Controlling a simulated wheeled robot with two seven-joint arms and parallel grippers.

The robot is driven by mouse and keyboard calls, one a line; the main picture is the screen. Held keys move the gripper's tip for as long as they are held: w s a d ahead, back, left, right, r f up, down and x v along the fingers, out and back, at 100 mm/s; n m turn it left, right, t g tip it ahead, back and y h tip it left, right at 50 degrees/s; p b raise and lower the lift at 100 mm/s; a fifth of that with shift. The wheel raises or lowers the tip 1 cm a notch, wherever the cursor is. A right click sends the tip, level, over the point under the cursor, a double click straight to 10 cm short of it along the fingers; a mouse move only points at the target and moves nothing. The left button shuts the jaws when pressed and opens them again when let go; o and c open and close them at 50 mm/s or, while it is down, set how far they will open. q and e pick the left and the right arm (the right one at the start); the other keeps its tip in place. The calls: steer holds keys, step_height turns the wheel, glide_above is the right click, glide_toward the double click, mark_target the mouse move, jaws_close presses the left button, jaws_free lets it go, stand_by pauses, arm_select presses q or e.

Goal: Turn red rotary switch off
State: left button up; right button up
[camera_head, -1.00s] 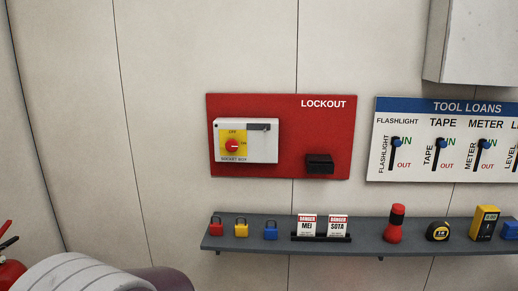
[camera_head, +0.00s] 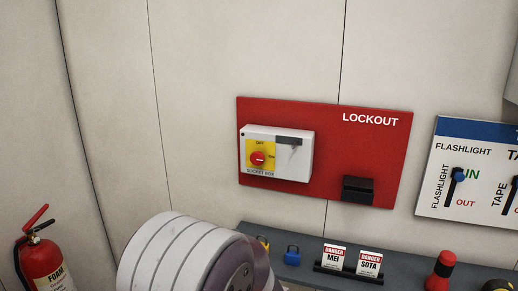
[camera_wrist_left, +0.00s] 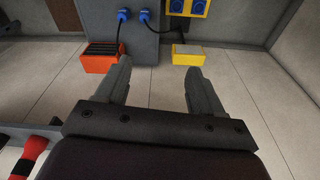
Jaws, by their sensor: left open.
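The red rotary switch (camera_head: 258,159) sits on a yellow plate on the front of a white socket box (camera_head: 294,163). The plate reads OFF above the knob and ON to its right. The knob's white mark points right, toward ON. The box is mounted on the red LOCKOUT board (camera_head: 360,150). In the left wrist view my left gripper (camera_wrist_left: 156,75) is open and empty, its fingers apart over the floor, away from the switch. In the head view a large grey-white link of my arm shows at the bottom, but no fingertips. My right gripper is not in view.
A grey shelf (camera_head: 415,274) below the board holds a blue padlock (camera_head: 291,256), danger tags (camera_head: 333,258) and a red flashlight (camera_head: 440,270). A fire extinguisher (camera_head: 43,262) stands at lower left. A black holder (camera_head: 358,190) is on the board. An orange box (camera_wrist_left: 102,57) and yellow box (camera_wrist_left: 187,55) sit on the floor.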

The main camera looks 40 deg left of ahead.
arm_select(q)
steer(key=w+a+r+n+t+y+p, duration=0.1)
steer(key=w+a+r+p, duration=0.1)
steer(key=a+r+p, duration=0.3)
steer(key=t+y+p, duration=0.4)
steer(key=t+p, duration=0.3)
steer(key=t, duration=0.8)
glide_toward(256, 158)
steer(key=shift+n, duration=0.3)
steer(key=p+x, duration=0.5)
steer(key=x, duration=0.3)
steer(key=shift+d, duration=0.1)
steer(key=shift+w, duration=0.2)
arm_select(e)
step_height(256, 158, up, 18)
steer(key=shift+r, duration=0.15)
arm_select(q)
steer(key=shift+s, duration=0.1)
